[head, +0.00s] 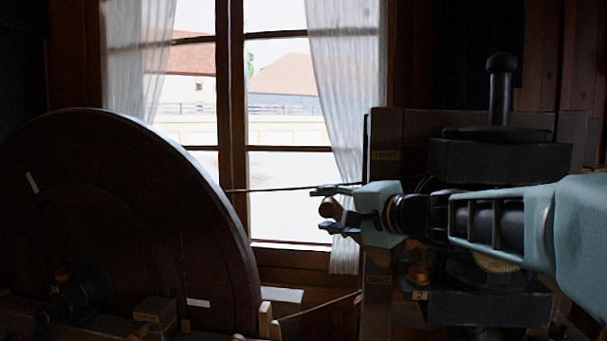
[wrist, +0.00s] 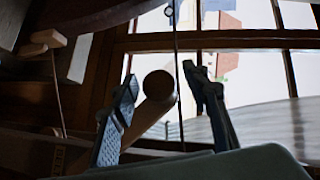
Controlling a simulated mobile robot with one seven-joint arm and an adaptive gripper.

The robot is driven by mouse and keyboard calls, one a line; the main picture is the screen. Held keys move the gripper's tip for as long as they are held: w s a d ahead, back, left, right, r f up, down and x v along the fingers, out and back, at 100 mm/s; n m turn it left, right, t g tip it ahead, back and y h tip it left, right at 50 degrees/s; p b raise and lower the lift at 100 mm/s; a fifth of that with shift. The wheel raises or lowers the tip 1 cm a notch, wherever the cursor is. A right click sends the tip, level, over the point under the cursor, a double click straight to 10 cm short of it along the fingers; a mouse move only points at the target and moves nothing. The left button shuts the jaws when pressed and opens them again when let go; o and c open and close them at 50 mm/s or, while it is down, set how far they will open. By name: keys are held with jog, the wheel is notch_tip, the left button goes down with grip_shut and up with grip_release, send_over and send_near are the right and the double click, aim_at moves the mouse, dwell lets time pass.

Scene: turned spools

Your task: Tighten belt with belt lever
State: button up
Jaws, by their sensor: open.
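The belt lever is a wooden arm with a round knob (head: 329,208); the knob also shows in the wrist view (wrist: 158,85). My gripper (head: 335,209) is open, with fingers above and below the knob in the head view. In the wrist view the fingers (wrist: 160,88) stand either side of the knob, with gaps visible. The thin belt's upper run (head: 280,189) passes close to my upper finger; its lower run (head: 318,307) is lower down. My gripper hides part of the lever.
A large dark wheel (head: 120,200) fills the left. A dark machine head (head: 500,160) with an upright black knob (head: 500,85) stands at the right, behind my arm. A window (head: 285,100) with white curtains is behind. Small wooden blocks (head: 155,309) sit low at the left.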

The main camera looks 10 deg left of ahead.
jog(key=shift+f, duration=0.3)
grip_shut()
jog(key=shift+d+r+b, duration=0.1)
jog(key=shift+d+b, duration=0.05)
jog(key=shift+b, duration=0.3)
jog(key=d+r+m+y+b, duration=0.1)
jog(key=b, duration=0.3)
jog(key=shift+d+t, duration=0.4)
jog(key=d+r+m+t+y+b, duration=0.2)
jog(key=d+r+m+t+b, duration=0.1)
jog(key=d+b, duration=0.4)
jog(key=shift+s+d+r+m+b, duration=0.2)
jog(key=shift+r+m+b, duration=0.45)
jog(key=shift+b, duration=1.2)
grip_release()
